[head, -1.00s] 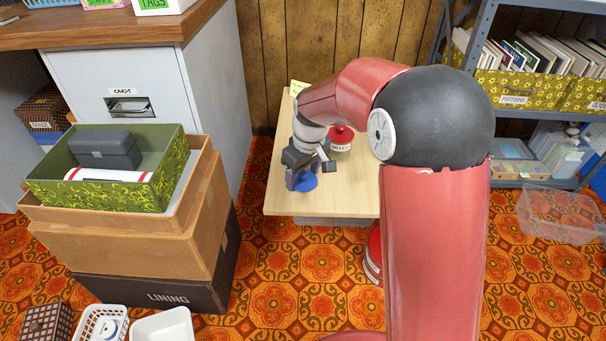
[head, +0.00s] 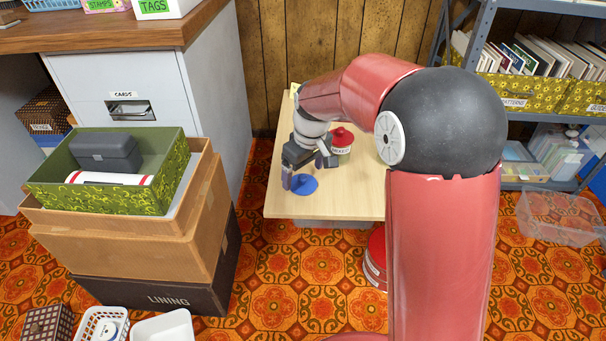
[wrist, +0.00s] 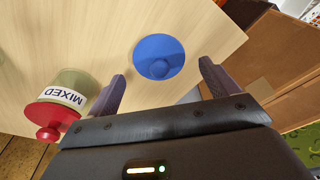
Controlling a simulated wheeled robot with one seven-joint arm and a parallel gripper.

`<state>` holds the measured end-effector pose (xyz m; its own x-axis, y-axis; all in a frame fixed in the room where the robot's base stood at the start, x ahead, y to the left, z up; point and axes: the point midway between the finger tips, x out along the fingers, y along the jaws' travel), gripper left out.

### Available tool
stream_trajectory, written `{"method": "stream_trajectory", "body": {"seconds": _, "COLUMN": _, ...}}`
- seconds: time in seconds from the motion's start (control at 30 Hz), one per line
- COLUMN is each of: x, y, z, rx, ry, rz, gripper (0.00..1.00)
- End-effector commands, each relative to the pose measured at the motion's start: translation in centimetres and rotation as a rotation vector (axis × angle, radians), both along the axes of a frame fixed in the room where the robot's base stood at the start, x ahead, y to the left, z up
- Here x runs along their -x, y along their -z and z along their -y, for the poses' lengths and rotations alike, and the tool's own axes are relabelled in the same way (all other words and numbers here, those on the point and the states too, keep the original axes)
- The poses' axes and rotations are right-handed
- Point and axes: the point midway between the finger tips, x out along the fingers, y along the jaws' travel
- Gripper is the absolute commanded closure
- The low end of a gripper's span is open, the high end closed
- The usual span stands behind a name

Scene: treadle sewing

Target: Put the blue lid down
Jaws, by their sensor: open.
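The blue lid (head: 304,185) lies flat on the light wooden table (head: 355,200), near its left front part. In the wrist view the blue lid (wrist: 158,56) shows its round top and small knob, with bare table around it. My gripper (head: 303,182) is above the table at the lid. In the wrist view my gripper (wrist: 162,85) is open, its two fingers apart with nothing between them. The lid lies beyond the fingertips, clear of both fingers.
A canister labelled MIXED with a red lid (head: 342,138) stands on the table behind my gripper; it also shows in the wrist view (wrist: 62,100). Stacked boxes (head: 130,245) stand to the left of the table. A shelf unit (head: 480,40) stands at the right.

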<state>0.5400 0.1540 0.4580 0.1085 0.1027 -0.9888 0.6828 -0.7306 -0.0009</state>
Motion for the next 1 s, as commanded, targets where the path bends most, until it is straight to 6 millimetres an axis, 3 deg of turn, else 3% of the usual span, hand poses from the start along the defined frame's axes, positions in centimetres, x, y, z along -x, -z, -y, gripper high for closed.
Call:
{"method": "stream_trajectory", "body": {"seconds": 0.2, "x": 0.5, "y": -5.2, "z": 0.5, "rx": -0.001, "ry": 0.000, "rz": 0.004, "gripper": 0.13}}
{"method": "stream_trajectory", "body": {"seconds": 0.4, "x": 0.8, "y": -8.4, "z": 0.9, "rx": 0.000, "ry": 0.000, "rz": 0.003, "gripper": 0.13}}
{"method": "stream_trajectory", "body": {"seconds": 0.77, "x": 1.4, "y": -10.0, "z": 1.4, "rx": -0.001, "ry": 0.013, "rz": 0.007, "gripper": 0.13}}
{"method": "stream_trajectory", "body": {"seconds": 0.87, "x": 3.0, "y": -11.4, "z": 2.8, "rx": -0.004, "ry": 0.061, "rz": 0.031, "gripper": 0.13}}
{"method": "stream_trajectory", "body": {"seconds": 1.0, "x": 7.6, "y": -14.1, "z": 6.4, "rx": -0.019, "ry": 0.202, "rz": 0.094, "gripper": 0.13}}
